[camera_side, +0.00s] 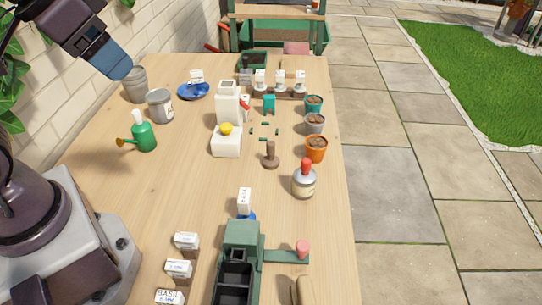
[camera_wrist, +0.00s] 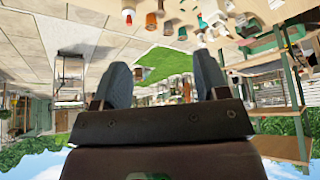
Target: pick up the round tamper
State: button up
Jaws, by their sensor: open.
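The round tamper (camera_side: 270,156) is brown, with a round base and an upright handle. It stands on the wooden table right of the middle, in front of a few small green pieces. My gripper (camera_side: 119,68) is high at the upper left in the side view, well apart from the tamper. In the wrist view my gripper (camera_wrist: 162,78) shows two spread fingers with nothing between them. The wrist view is upside down and looks far off over the patio; I cannot pick out the tamper there.
A white block with a yellow ball (camera_side: 226,128) stands left of the tamper. An orange pot (camera_side: 316,149) and a red-topped bottle (camera_side: 304,182) stand to its right. A green watering can (camera_side: 143,135) and grey pots (camera_side: 160,105) are at left. A green tray (camera_side: 237,270) is in front.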

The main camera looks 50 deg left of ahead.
jog(key=shift+c, duration=1.4)
